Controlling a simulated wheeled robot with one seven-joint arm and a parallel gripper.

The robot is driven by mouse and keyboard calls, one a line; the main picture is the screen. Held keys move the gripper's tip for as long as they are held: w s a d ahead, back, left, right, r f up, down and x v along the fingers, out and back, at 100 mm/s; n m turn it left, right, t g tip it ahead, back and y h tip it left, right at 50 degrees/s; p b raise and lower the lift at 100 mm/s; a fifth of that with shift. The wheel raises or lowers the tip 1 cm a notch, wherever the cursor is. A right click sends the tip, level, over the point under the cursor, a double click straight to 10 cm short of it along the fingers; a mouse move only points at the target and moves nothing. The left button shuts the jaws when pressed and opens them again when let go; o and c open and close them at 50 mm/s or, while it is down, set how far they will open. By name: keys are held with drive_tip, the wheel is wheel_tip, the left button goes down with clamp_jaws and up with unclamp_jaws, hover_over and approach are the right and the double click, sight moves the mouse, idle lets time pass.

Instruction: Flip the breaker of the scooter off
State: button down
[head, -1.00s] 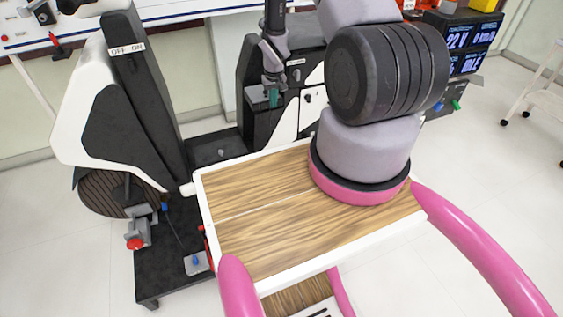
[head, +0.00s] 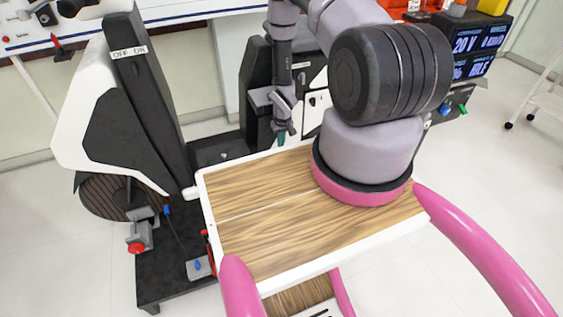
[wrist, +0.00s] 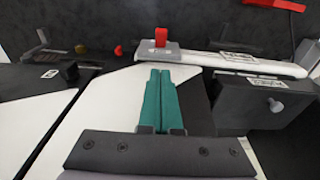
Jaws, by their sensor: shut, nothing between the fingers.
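The scooter's white and black body (head: 85,125) stands at the left in the head view, with an OFF ON label (head: 128,53) near the top of its black column. More black and white bodywork (head: 312,108) stands behind my gripper. My gripper (head: 282,139) points down, just beyond the far edge of the wooden tray. In the wrist view its green fingers (wrist: 160,74) are together and empty, over a white and black surface. A red lever (wrist: 161,37) on a grey block lies just ahead of the fingertips, apart from them. I cannot tell which part is the breaker.
The wooden tray (head: 250,255) with a white rim lies in front. A display (head: 478,45) stands at the back right. A red button (head: 136,247) and a blue toggle (head: 197,265) are low at the left. A white panel (wrist: 240,63) extends right of the red lever.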

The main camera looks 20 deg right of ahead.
drive_tip(key=f, duration=0.6)
drive_tip(key=w+f, duration=0.1)
drive_tip(key=f, duration=0.2)
drive_tip(key=shift+f, duration=0.15)
drive_tip(key=f, duration=0.1)
drive_tip(key=s+f, duration=0.1)
drive_tip(key=f, duration=0.1)
drive_tip(key=shift+s+f, duration=0.35)
drive_tip(key=shift+f, duration=0.2)
